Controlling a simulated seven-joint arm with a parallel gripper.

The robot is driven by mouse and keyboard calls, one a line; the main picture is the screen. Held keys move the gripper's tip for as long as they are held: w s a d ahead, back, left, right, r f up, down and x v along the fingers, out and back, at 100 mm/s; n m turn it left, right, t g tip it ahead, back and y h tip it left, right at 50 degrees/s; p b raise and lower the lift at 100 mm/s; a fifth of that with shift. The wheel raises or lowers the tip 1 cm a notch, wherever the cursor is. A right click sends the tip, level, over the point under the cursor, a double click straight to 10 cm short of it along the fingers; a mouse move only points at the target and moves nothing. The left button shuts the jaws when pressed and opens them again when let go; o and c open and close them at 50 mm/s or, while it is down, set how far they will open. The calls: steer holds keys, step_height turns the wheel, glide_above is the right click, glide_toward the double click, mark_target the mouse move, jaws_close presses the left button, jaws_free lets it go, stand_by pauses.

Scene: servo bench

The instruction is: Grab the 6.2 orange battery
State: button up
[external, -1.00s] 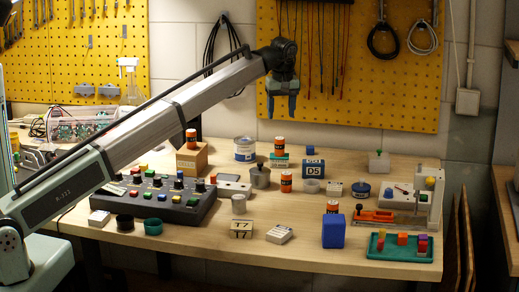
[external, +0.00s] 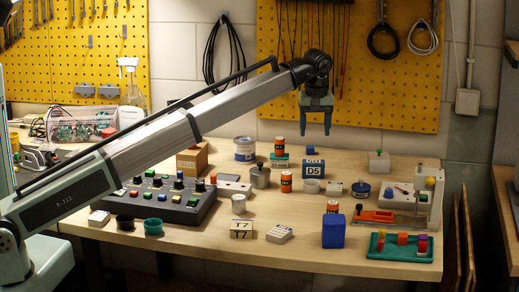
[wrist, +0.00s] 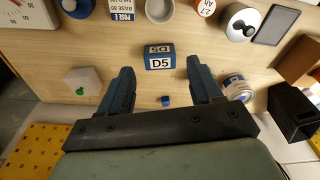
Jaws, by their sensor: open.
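Several orange batteries with dark bands stand on the bench in the external view. In the wrist view an orange battery (wrist: 204,6) at the top edge reads "27 Ah", partly cut off. I cannot tell which one is 6.2. My gripper (external: 316,132) is open and empty, pointing down high above the back of the bench; it also shows in the wrist view (wrist: 163,78).
A D5 block (external: 313,168) stands below my gripper, with a small blue cube (wrist: 166,100) behind it. A blue box (external: 333,231), a green tray (external: 390,256) and a control panel (external: 165,207) stand nearby.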

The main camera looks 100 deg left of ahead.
steer(key=w+d+f+m, duration=0.1)
steer(key=w+d, duration=0.2)
steer(key=d, duration=0.5)
steer(key=w+d+f+m, duration=0.1)
steer(key=w+d, duration=0.1)
steer(key=d, duration=0.5)
steer(key=m+t+y, duration=0.2)
steer(key=m+t, duration=0.2)
steer(key=m, duration=0.7)
glide_toward(333, 203)
steer(key=x, duration=1.2)
steer(key=shift+f, duration=0.3)
steer(key=shift+s, duration=0.1)
steer(key=c, duration=1.1)
steer(key=shift+a+r, duration=0.1)
steer(key=shift+r, duration=0.05)
